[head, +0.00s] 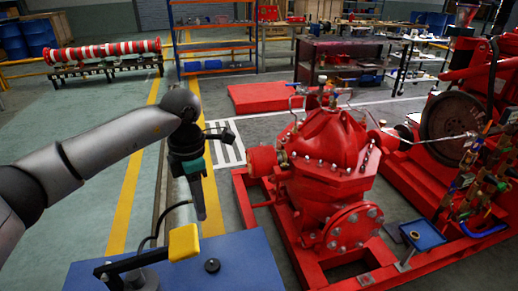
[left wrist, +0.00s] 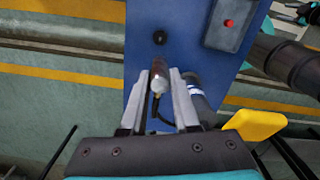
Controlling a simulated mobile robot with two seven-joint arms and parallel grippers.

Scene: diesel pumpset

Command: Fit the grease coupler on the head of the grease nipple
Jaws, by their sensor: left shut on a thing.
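My left gripper (head: 200,213) points down above the blue bench top in the head view. In the left wrist view its two fingers (left wrist: 161,78) are shut on the grease coupler (left wrist: 158,85), a small silver piece with a dark brown end. A black hose (head: 151,232) runs from the coupler toward a device with a yellow handle (head: 184,242); the handle also shows in the left wrist view (left wrist: 254,124). A small black round fitting (head: 212,265) stands on the bench, apart from the coupler, and shows ahead of the fingertips (left wrist: 160,37). I cannot make out the grease nipple for certain.
The blue bench top (head: 245,262) is mostly bare around the round fitting. A grey box with a red button (left wrist: 229,22) lies on it in the left wrist view.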

